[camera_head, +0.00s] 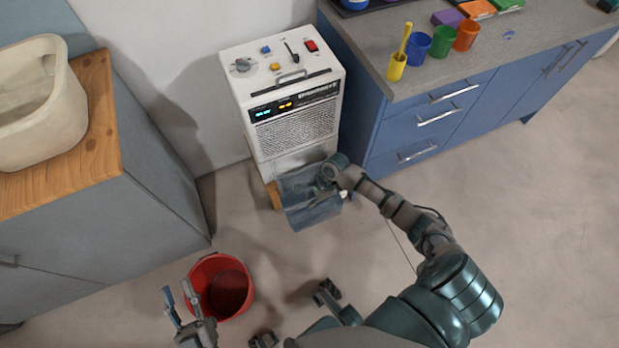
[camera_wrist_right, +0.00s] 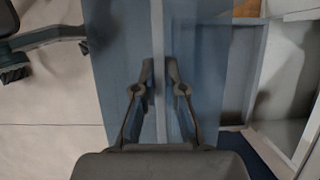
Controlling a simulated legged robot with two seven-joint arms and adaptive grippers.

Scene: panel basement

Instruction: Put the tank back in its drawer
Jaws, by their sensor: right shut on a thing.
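The tank (camera_head: 312,208) is a translucent blue-grey box at the lower front of the white dehumidifier (camera_head: 297,120). It juts out from the machine, slightly tilted; how far it sits in the drawer space is unclear. My right gripper (camera_head: 334,177) is shut on the tank's upper edge. In the right wrist view the fingers (camera_wrist_right: 160,82) close around a pale rib or wall of the tank (camera_wrist_right: 112,60), and a white-framed recess (camera_wrist_right: 290,65) shows at the right. My left gripper (camera_head: 176,304) is open and empty, near the red bucket, away from the tank.
A red bucket (camera_head: 221,287) stands on the floor at the lower left. A grey cabinet with a wooden top (camera_head: 70,180) is at the left, holding a pale basin (camera_head: 40,105). Blue drawers (camera_head: 425,125) flank the machine at the right. The right-hand floor is clear.

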